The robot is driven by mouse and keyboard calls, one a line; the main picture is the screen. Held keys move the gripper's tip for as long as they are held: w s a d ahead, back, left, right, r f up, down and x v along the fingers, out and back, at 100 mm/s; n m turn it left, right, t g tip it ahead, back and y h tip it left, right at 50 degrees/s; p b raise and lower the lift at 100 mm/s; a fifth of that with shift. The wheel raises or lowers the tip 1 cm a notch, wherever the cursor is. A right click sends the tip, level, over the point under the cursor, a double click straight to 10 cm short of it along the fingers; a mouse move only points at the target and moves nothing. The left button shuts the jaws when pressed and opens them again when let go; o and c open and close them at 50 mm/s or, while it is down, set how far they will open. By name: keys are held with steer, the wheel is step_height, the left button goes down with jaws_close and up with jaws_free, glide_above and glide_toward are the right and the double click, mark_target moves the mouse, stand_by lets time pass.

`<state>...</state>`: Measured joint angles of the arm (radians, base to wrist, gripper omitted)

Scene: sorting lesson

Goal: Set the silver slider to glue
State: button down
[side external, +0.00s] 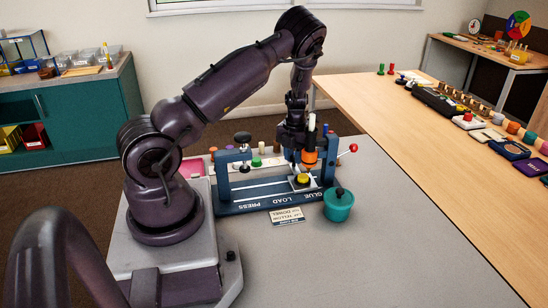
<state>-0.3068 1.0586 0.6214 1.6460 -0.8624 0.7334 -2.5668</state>
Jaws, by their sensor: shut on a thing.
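A blue fixture (228,207) stands on the grey table, with PRESS, LOAD and GLUE lettered along its front edge, upside down in this view. The silver slider (294,186) is at the right end of its track, by the GLUE lettering, and a yellow round piece (303,178) sits on it. An orange-collared glue bottle (310,158) is just above. My gripper (296,163) points down at the slider, behind the yellow piece, and is shut on the slider. The exact contact is small and partly hidden.
A black-knobbed press (243,139) stands at the fixture's left end. A red-balled lever (353,148) sticks out at the right. A teal lidded pot (339,206) and a lettered card (287,216) are in front. The grey table's front right is clear.

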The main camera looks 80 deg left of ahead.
steer(key=shift+w, duration=1.05)
steer(key=c, duration=0.9)
jaws_free()
step_height(320, 180, up, 13)
steer(key=shift+r, duration=0.1)
